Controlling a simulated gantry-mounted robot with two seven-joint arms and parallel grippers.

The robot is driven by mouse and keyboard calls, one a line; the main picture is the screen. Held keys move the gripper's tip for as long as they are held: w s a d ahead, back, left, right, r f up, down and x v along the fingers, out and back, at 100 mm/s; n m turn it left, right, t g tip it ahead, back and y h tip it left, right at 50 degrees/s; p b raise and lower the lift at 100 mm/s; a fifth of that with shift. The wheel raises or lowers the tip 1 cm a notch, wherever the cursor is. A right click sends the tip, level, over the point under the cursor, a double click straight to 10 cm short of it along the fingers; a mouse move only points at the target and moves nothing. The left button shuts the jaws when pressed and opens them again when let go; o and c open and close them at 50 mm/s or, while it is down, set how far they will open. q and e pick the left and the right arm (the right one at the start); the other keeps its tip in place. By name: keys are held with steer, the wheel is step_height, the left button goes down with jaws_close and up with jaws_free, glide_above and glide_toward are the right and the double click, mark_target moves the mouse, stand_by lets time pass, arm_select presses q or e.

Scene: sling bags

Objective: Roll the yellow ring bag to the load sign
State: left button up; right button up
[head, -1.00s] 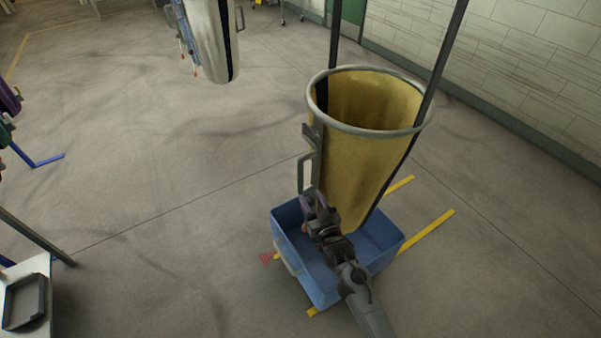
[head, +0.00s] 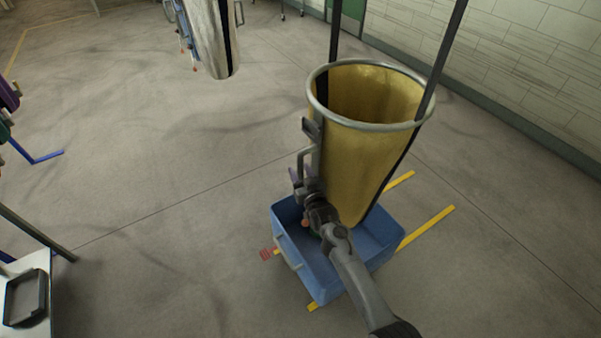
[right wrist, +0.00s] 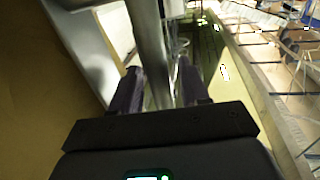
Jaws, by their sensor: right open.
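The yellow ring bag (head: 372,150) hangs open-topped from two black straps, with a grey ring around its mouth. A grey bar handle (head: 301,160) is on its left side. My right gripper (head: 303,179) is at the lower part of this handle. In the right wrist view its two dark fingers (right wrist: 160,88) are open and apart, with a grey bar (right wrist: 150,45) of the handle between them; contact cannot be told. The bag's yellow cloth (right wrist: 40,80) fills the left of that view. I cannot make out a load sign. My left gripper is not in view.
A blue bin (head: 318,273) stands below the bag on yellow floor stripes (head: 428,228). A silver-white bag (head: 212,40) hangs at the upper left. A table with a dark tray (head: 26,298) is at lower left. The floor at left centre is clear.

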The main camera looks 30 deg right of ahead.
steer(key=shift+c, duration=0.3)
jaws_close()
